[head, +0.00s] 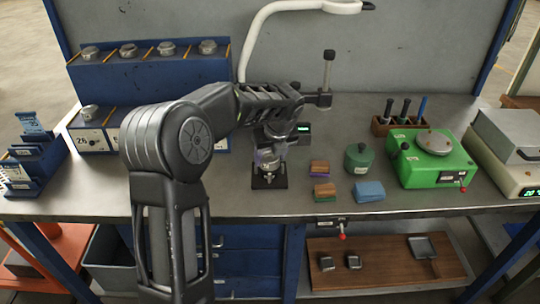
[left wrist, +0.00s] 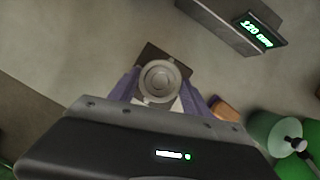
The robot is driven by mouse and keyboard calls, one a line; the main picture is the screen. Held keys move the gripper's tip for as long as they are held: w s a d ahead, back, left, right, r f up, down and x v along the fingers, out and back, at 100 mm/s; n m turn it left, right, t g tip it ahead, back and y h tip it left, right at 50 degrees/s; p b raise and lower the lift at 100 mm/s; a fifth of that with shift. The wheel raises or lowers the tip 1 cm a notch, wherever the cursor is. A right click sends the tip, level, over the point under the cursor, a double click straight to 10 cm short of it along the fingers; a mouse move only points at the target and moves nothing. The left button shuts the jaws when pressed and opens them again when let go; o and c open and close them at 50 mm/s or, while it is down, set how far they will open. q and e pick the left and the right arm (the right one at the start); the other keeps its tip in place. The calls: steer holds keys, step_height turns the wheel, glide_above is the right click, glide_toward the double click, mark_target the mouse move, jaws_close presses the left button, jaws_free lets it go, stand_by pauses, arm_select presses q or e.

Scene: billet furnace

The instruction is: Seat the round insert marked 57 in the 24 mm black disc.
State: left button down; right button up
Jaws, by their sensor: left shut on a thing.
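My left gripper (head: 268,160) is low over the middle of the bench, above a dark square plate (head: 269,183). In the left wrist view its two purple fingers (left wrist: 160,84) are shut on a round, ringed metal piece (left wrist: 160,78). I take this piece for the insert, but I cannot read a mark on it. The dark square plate also shows in the left wrist view (left wrist: 148,54), beneath the piece. I cannot tell whether the piece touches anything below. I cannot make out the 24 mm black disc. My right gripper is not in view.
A blue stepped rack (head: 150,73) with several round metal pieces stands at the back left. A small lit display (left wrist: 257,30) is behind the gripper.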

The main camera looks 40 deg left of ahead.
arm_select(q)
steer(key=shift+f+b, duration=0.3)
steer(key=shift+f, duration=0.2)
steer(key=c, duration=0.8)
jaws_free()
steer(key=shift+o, duration=0.2)
steer(key=shift+f, duration=0.1)
steer(key=shift+d+r+p, duration=0.2)
steer(key=shift+r+p, duration=0.35)
steer(key=shift+r, duration=0.05)
steer(key=p+v, duration=0.1)
steer(key=v, duration=0.1)
steer(key=shift+s+d+r+p, duration=0.15)
steer(key=shift+s+r+p, duration=0.05)
steer(key=shift+r+p, duration=0.1)
steer(key=p+v, duration=0.5)
steer(key=v, duration=0.2)
